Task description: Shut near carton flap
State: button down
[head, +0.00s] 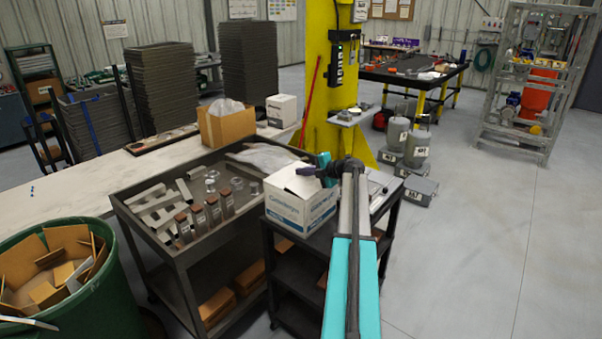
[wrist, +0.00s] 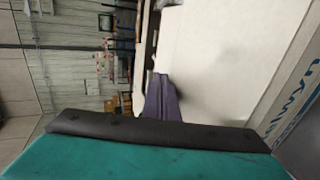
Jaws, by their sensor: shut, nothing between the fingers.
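A white carton (head: 300,207) with blue lettering stands on a dark cart in the head view. Its top looks mostly flat and pale; my arm covers its right rear corner, and I cannot make out the separate flaps. My gripper (head: 306,171) is shut and empty at the carton's top, reaching in from the right. In the wrist view my gripper's dark purple fingers (wrist: 158,97) lie at the edge of the carton's broad pale top surface (wrist: 225,55). The carton's lettered side shows at the right. I cannot tell whether the fingers touch the cardboard.
A grey cart tray (head: 240,222) left of the carton holds metal bars and small jars. A brown open box (head: 228,124) stands on the bench behind. A green bin (head: 95,310) is at lower left. A yellow column (head: 345,80) rises behind. Open floor lies right.

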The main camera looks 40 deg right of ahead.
aim_at(307, 177)
jog(key=shift+f, duration=0.15)
dwell(1.4)
jog(key=shift+r+p, duration=0.2)
jog(key=shift+p, duration=0.1)
dwell(0.3)
jog(key=shift+r+p, duration=0.6)
jog(key=shift+r, duration=0.05)
jog(key=shift+r, duration=0.1)
jog(key=shift+r, duration=0.1)
jog(key=shift+s+r+p, duration=0.15)
jog(key=shift+r+p, duration=0.6)
jog(key=shift+r, duration=0.15)
jog(key=shift+s+r+p, duration=0.1)
jog(key=shift+r+p, duration=0.65)
jog(key=shift+r, duration=0.15)
jog(key=shift+s+d+r+b, duration=0.15)
jog(key=shift+s+r+b, duration=0.15)
jog(key=shift+r+b, duration=0.4)
notch_tip(307, 177, up, 8)
jog(key=s+b, duration=0.1)
jog(key=b, duration=0.1)
jog(key=shift+r+b, duration=0.15)
jog(key=shift+b, duration=0.25)
